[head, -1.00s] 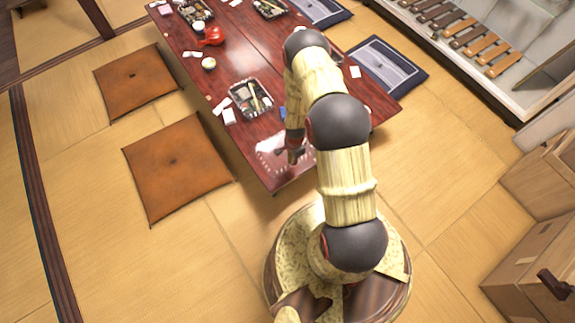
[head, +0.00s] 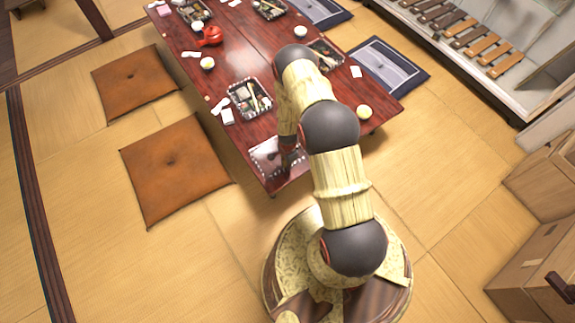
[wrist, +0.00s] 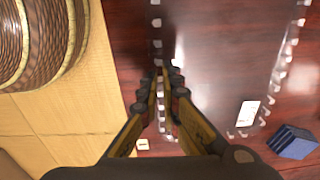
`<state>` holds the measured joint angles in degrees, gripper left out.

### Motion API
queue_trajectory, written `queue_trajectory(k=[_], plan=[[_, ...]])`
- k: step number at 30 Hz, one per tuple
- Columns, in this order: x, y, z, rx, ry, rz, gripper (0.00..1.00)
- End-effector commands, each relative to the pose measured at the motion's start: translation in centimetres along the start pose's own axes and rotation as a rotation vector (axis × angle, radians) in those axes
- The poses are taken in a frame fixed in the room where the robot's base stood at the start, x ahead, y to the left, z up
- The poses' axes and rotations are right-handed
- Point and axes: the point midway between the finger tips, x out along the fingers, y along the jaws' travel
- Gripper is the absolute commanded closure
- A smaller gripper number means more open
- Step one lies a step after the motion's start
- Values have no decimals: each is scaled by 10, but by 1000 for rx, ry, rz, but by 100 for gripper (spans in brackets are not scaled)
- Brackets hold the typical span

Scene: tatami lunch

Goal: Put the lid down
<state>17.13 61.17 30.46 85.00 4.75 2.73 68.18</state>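The lid (head: 266,152) is a clear, flat cover with a white-dashed rim, at the near end of the long red-brown table (head: 235,65). In the wrist view the lid (wrist: 215,60) spans the middle of the picture, with the dark wood showing through it. My gripper (wrist: 164,80) has its fingers close together on either side of the lid's left rim, and appears shut on it. In the head view my gripper (head: 288,158) is over the lid, partly hidden by my arm. Whether the lid touches the table is hard to tell.
A filled bento box (head: 249,99) stands beyond the lid, and another (head: 324,56) sits at the right edge. A yellowish cup (head: 364,112) is on the right. A blue box (wrist: 292,140) and white card (wrist: 247,113) are near the lid. Brown cushions (head: 172,165) lie left.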

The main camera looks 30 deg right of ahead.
Motion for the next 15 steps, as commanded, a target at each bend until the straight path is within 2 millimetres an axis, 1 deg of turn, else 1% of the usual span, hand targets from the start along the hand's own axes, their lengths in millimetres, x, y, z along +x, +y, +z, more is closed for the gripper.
queue_trajectory(k=[1,2,11,15], plan=[[3,0,0,0,0,1,100],[2,0,0,0,0,0,94],[2,0,0,0,0,0,77],[2,0,0,0,0,1,77]])
